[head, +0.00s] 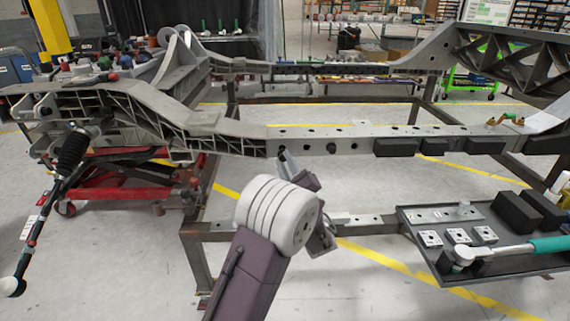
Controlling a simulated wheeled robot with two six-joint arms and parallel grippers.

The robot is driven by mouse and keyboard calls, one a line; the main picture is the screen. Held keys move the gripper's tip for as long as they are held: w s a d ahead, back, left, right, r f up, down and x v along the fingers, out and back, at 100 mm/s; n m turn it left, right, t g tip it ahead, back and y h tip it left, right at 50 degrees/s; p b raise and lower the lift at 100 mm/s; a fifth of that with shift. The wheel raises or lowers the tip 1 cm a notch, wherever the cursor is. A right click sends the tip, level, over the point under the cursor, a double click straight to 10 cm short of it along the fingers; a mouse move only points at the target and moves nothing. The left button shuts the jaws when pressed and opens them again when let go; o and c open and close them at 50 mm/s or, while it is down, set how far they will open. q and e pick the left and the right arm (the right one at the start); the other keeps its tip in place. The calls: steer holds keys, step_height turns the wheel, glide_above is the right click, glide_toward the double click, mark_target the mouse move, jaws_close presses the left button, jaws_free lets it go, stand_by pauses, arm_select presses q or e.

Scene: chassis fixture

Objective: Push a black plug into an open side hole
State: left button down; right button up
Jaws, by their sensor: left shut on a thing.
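The chassis side rail (350,133) runs across the view and has a row of round holes in its side face. An open-looking dark hole (331,148) is right of my gripper, with a smaller one (371,147) further right. My left gripper (286,160) is at the rail's lower edge, close to the side face near the joint with the cast section. It is shut on the black plug, which is mostly hidden at the fingertips. I cannot tell whether the plug touches the rail or is in a hole. My right gripper is not in view.
A tray (452,279) at lower right holds black blocks, pale plates and a wrench with a teal handle (549,244). Black blocks (395,147) sit along the rail's right part. A strut (73,152) hangs at left. A metal stand (196,260) is below the rail.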

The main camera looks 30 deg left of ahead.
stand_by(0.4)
arm_select(q)
steer(key=shift+b, duration=0.45)
steer(key=shift+w+a, duration=0.1)
steer(key=shift+w+a, duration=0.35)
steer(key=shift+w, duration=0.3)
steer(key=shift+w+a, duration=0.1)
steer(key=shift+b, duration=0.3)
steer(key=shift+w+a, duration=0.3)
steer(key=shift+w, duration=0.25)
stand_by(0.5)
